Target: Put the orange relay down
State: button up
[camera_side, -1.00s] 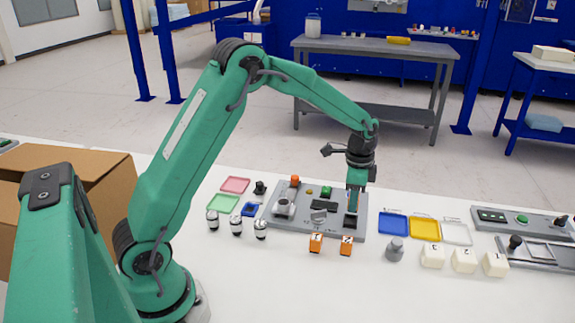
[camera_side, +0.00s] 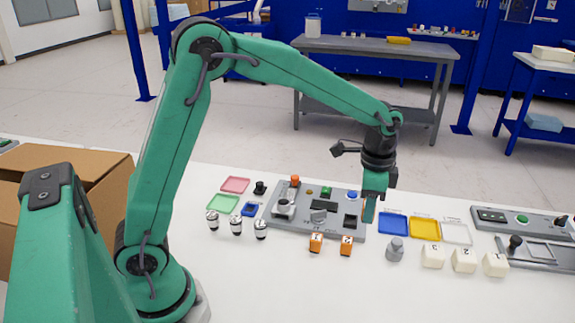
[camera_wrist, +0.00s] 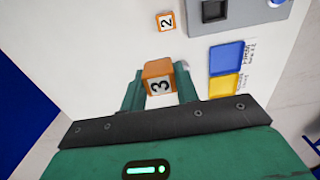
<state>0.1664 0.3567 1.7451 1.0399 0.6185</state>
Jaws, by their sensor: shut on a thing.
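My gripper (camera_side: 369,213) is near the right edge of the grey panel, just left of the blue tray, in the side view. In the wrist view my gripper (camera_wrist: 159,80) is shut on an orange relay marked 3 (camera_wrist: 158,84). In the side view the fingers hide this relay, and I cannot tell its exact height over the table. Two other orange relays stand in front of the panel: one marked 1 (camera_side: 316,243) and one marked 2 (camera_side: 346,246). The relay marked 2 also shows in the wrist view (camera_wrist: 166,21).
The grey panel (camera_side: 275,222) bears a black socket (camera_side: 350,221) and several parts. A blue tray (camera_side: 393,224), a yellow tray (camera_side: 424,229) and a white tray (camera_side: 456,233) lie to its right. A grey knobbed piece (camera_side: 394,250) and several white blocks (camera_side: 464,260) stand in front of them.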

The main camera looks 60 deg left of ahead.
dwell(0.5)
jog(key=shift+s+a+n, duration=0.1)
jog(key=shift+a+n, duration=0.2)
jog(key=shift+a, duration=0.35)
jog(key=s+a+f+n, duration=0.1)
jog(key=s+a+n, duration=0.7)
jog(key=a, duration=0.5)
jog(key=s+a+f+n, duration=0.1)
jog(key=s+a+n, duration=0.7)
jog(key=a, duration=0.4)
jog(key=shift+s+a+f+n, duration=0.15)
jog(key=shift+s+a+n, duration=0.15)
jog(key=shift+n, duration=0.4)
jog(key=shift+a, duration=0.1)
jog(key=s+a+f, duration=0.1)
jog(key=a+f, duration=0.1)
jog(key=a, duration=0.1)
jog(key=s+a+f, duration=0.1)
jog(key=a+f, duration=0.1)
jog(key=a, duration=0.2)
jog(key=s+a+f, duration=0.2)
jog(key=a+f, duration=0.1)
jog(key=a, duration=0.1)
jog(key=shift+d+f, duration=0.1)
jog(key=shift+f, duration=1.9)
jog(key=shift+f, duration=0.15)
